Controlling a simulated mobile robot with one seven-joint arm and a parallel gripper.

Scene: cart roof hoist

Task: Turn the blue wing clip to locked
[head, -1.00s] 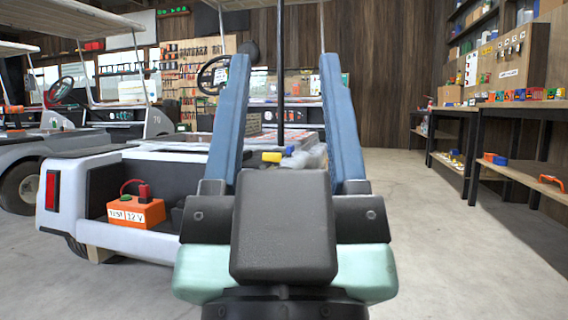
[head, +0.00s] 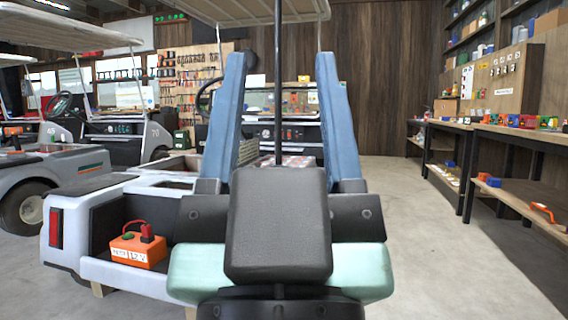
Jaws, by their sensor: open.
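My gripper (head: 282,60) is large in the middle of the head view. Its two blue fingers stand upright and wide apart, with nothing held between them. A thin dark pole (head: 278,80) shows between the fingers. Behind them is a pale golf cart (head: 150,200) with a light roof (head: 255,10) above. I cannot make out the blue wing clip; my gripper covers much of the cart.
An orange 12 V battery box (head: 138,250) sits in the cart's open rear bay. More carts (head: 50,185) stand at the left. Workbenches (head: 520,135) with small coloured parts line the right. The concrete floor (head: 420,260) between is clear.

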